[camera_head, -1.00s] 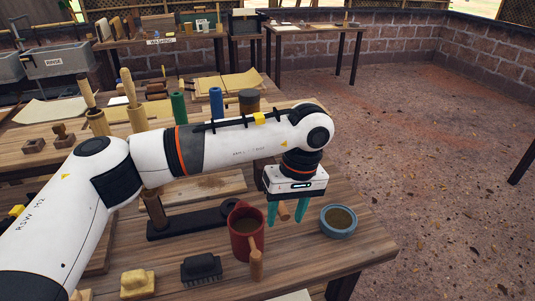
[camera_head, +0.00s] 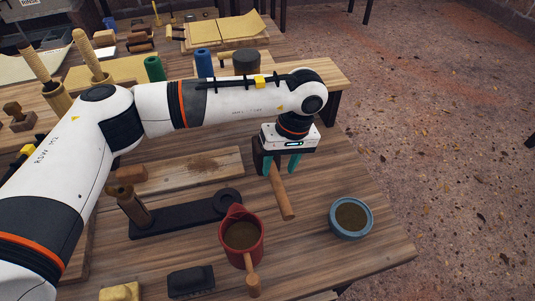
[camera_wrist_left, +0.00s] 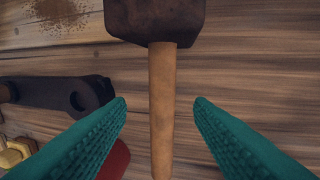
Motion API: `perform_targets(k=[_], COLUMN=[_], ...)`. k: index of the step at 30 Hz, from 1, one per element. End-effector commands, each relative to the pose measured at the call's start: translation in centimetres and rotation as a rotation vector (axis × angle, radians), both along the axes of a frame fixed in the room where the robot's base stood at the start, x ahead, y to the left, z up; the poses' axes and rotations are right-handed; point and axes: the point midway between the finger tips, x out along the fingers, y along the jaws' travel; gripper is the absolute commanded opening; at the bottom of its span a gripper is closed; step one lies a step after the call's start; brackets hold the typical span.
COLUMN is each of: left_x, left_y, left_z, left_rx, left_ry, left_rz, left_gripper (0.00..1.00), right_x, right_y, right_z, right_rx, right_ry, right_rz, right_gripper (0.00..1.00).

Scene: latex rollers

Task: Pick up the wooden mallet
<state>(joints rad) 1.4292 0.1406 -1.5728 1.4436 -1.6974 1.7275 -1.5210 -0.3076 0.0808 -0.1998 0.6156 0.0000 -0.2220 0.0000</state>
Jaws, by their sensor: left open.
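The wooden mallet has a dark brown head and a lighter round handle (camera_head: 281,194). It lies on the table behind the red mug, its handle pointing toward the front. In the left wrist view the mallet's head (camera_wrist_left: 155,18) is at the top and the handle runs down the middle. My left gripper (camera_head: 280,167), with teal fingers, is open over the mallet, and partly hides its head. In the left wrist view the open fingers (camera_wrist_left: 160,103) are on either side of the handle with gaps on both sides. My right gripper is not in view.
A red mug (camera_head: 241,236) with a wooden handle stands in front of the mallet. A blue bowl (camera_head: 351,234) is at the right. A black bar-shaped stand (camera_head: 180,218) and a stained board (camera_head: 200,166) lie to the left.

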Motion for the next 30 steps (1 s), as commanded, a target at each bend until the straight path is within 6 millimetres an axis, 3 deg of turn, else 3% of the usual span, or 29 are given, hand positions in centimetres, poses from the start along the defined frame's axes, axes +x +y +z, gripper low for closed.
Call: perform_targets(k=[5, 13, 22, 30], left_x=[-0.1, -0.2, -0.2, -0.2], left_y=[0.2, 0.9, 0.9, 0.9], left_z=[-1.2, -5.0, -5.6, -5.6], left_rx=[0.002, 0.001, 0.000, 0.000], left_ry=[0.003, 0.002, 0.000, 0.000], left_rz=[0.000, 0.000, 0.000, 0.000], left_gripper=[0.48, 0.48, 0.48, 0.04], right_x=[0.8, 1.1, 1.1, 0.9], right_y=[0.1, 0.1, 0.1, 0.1], right_z=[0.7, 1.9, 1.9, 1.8], right_rx=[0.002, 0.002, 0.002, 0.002], right_ry=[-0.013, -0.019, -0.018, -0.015], right_rz=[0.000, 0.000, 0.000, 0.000], right_gripper=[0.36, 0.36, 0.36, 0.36])
